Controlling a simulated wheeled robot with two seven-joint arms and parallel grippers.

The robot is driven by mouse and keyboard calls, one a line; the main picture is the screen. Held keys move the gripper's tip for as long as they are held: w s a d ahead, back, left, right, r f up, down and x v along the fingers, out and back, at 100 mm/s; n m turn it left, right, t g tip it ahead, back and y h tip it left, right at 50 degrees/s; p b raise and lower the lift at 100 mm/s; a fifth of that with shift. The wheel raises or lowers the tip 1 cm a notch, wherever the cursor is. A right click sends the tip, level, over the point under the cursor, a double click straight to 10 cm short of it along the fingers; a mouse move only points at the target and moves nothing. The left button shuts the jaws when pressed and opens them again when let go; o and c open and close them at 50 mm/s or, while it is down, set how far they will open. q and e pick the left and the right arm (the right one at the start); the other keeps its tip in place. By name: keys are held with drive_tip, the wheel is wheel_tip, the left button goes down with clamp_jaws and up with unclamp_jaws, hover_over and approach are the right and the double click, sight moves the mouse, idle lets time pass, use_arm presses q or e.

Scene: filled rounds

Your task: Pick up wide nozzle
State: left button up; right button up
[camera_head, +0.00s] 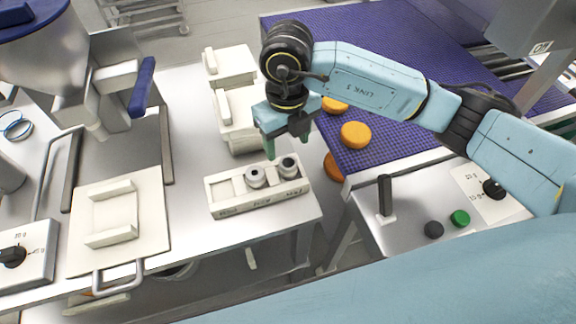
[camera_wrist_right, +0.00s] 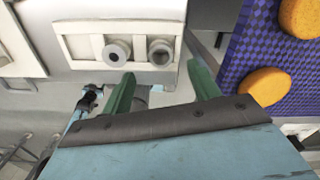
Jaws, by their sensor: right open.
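The left nozzle (camera_head: 255,177) and the right nozzle (camera_head: 288,167) sit in neighbouring compartments; the leftmost compartment looks empty. In the right wrist view the left nozzle (camera_wrist_right: 117,53) and right nozzle (camera_wrist_right: 160,52) show dark openings; the right one's opening looks larger, but I cannot tell surely which is wide. My right gripper (camera_head: 287,143) is open and empty, its green fingers above and just behind the holder. Its fingertips also show in the wrist view (camera_wrist_right: 162,74). My left gripper is out of view.
Cream blocks (camera_head: 240,118) stand behind the holder. A blue belt (camera_head: 385,145) with orange rounds (camera_head: 355,134) lies right. A machine (camera_head: 70,60), a cream tray with a handle (camera_head: 150,225) and a dial box (camera_head: 25,255) are left. A control panel (camera_head: 405,225) is at the right.

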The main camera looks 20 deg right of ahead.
sight(289, 163)
drive_tip(key=shift+f, duration=0.8)
wheel_tip(289, 163, down, 4)
drive_tip(key=shift+s+d+f, duration=0.1)
drive_tip(key=shift+s+d, duration=0.05)
drive_tip(key=shift+c, duration=0.8)
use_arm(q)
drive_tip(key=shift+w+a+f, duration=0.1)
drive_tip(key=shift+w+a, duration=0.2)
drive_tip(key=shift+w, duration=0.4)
use_arm(e)
drive_tip(key=c, duration=0.9)
